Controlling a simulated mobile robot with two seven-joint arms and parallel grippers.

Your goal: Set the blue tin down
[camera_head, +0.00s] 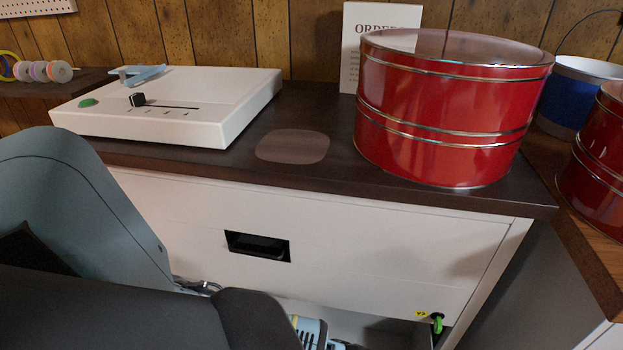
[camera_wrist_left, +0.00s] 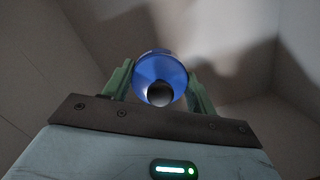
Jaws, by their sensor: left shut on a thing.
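My left gripper (camera_wrist_left: 160,76) shows in the left wrist view, with its green fingers on either side of a round blue tin (camera_wrist_left: 160,66). It is shut on the tin, which shows a dark round spot on its near side. In the head view my left arm fills the lower left, and I cannot make out the blue tin in its grip there. My right gripper is in neither view.
A dark-topped white cabinet (camera_head: 330,240) bears a white device (camera_head: 215,95), a flat oval patch (camera_head: 293,146) and a large red tin (camera_head: 450,105). A blue-and-white container (camera_head: 580,95) and another red tin (camera_head: 598,170) stand right. Plain grey surfaces surround the gripper in the wrist view.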

